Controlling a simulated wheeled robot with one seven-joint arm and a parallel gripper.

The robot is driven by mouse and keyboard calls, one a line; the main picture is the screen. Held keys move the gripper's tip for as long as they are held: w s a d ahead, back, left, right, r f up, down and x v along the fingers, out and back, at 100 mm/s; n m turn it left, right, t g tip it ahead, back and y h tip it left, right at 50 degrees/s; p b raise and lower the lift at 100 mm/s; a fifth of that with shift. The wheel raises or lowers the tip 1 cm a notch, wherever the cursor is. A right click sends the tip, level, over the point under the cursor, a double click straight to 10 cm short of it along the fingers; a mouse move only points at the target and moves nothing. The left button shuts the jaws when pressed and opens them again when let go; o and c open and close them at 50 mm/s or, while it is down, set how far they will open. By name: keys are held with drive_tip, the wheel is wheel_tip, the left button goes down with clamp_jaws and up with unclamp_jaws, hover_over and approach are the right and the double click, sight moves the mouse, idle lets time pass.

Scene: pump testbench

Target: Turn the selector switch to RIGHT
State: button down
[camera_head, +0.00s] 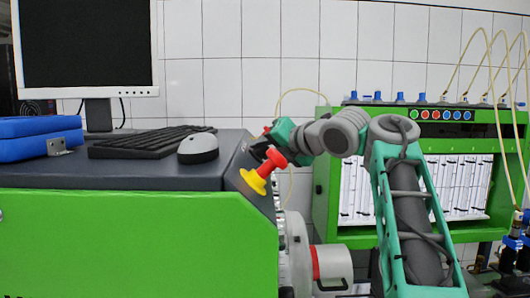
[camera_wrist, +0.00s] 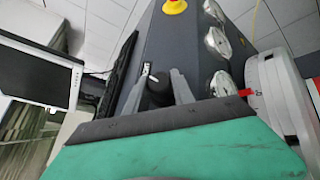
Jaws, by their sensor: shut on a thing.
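The selector switch (camera_wrist: 159,84) shows in the wrist view as a small black knob on the dark sloped panel, with a small white mark beside it at upper left. My gripper (camera_wrist: 160,82) has its two grey fingers on either side of the knob and is shut on it. In the head view my gripper (camera_head: 262,147) is at the right end of the bench, behind the red button. The selector switch is hidden there. I cannot read which position the switch points to.
A red emergency stop button (camera_head: 272,159) on a yellow base sticks out of the panel close to my gripper; its yellow base shows in the wrist view (camera_wrist: 174,6). A keyboard (camera_head: 150,142) and mouse (camera_head: 198,148) lie on the bench top.

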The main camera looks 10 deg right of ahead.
drive_tip(key=shift+r+m+g+h+p, duration=0.1)
drive_tip(key=shift+m+g+h+p, duration=0.45)
drive_tip(key=shift+m+h, duration=0.9)
drive_tip(key=c, duration=1.1)
unclamp_jaws()
drive_tip(key=p+v, duration=0.1)
drive_tip(key=v, duration=0.6)
drive_tip(key=shift+s+d, duration=0.1)
drive_tip(key=shift+s, duration=0.3)
